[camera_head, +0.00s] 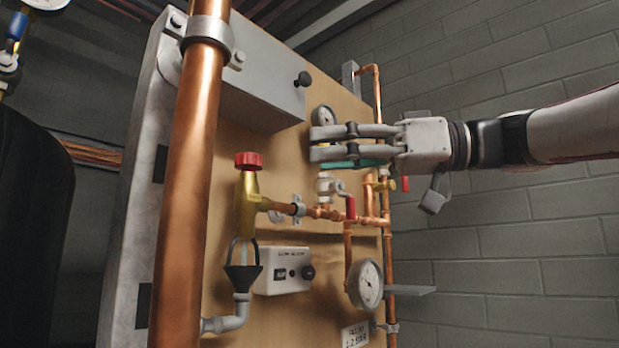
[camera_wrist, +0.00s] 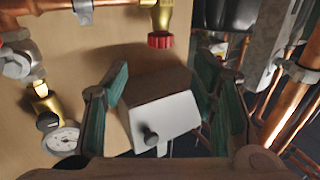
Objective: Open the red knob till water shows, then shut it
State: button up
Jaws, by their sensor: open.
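The red knob (camera_head: 249,160) sits on top of a brass valve (camera_head: 247,205) on the wooden panel, just right of a thick copper pipe. In the wrist view the red knob (camera_wrist: 160,40) shows at the top middle, beyond the fingers. My gripper (camera_head: 312,144) is open and empty, to the right of the knob and apart from it. In the wrist view its fingers (camera_wrist: 165,95) stand wide on both sides of a grey box. Below the valve is a black funnel (camera_head: 242,278) on a grey drain pipe.
The thick copper pipe (camera_head: 190,180) stands in front of the panel's left side. A grey box (camera_head: 255,90) with a black knob juts out above. A red-handled valve (camera_head: 350,207), a gauge (camera_head: 366,284) and a small white control box (camera_head: 283,271) sit lower on the panel.

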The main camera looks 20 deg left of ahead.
aim_at(262, 160)
jog(key=a, duration=0.4)
jog(key=s+a+p, duration=0.1)
jog(key=a, duration=0.7)
jog(key=shift+s+a, duration=0.1)
jog(key=shift+s, duration=0.15)
jog(key=c, duration=1.2)
